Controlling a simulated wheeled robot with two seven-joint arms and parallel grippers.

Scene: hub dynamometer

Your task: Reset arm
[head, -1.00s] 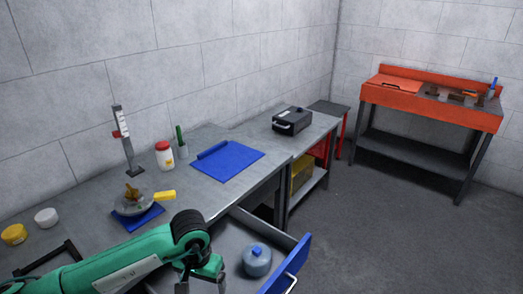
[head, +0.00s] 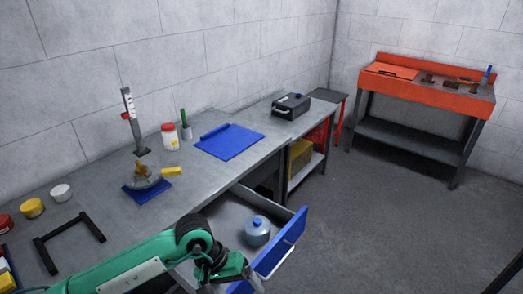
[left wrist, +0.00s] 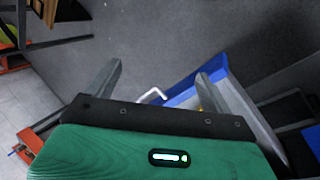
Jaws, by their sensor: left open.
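My left arm is green and comes in from the lower left of the head view. Its gripper (head: 243,281) is close to the blue front of the open drawer (head: 285,245), low in the picture. I cannot tell whether they touch. In the left wrist view the two fingers of the gripper (left wrist: 160,80) stand wide apart with nothing held between them. The drawer's blue front (left wrist: 185,97) and white handle (left wrist: 152,95) show beyond and between the fingers. My right gripper is in neither view.
A grey-blue jug (head: 257,233) stands in the drawer. The bench (head: 105,190) carries a blue mat (head: 229,141), a height gauge (head: 131,120), jars (head: 169,137), a black frame (head: 70,229) and a black case (head: 291,106). An orange workbench (head: 425,92) stands far right. The floor (head: 390,210) between is clear.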

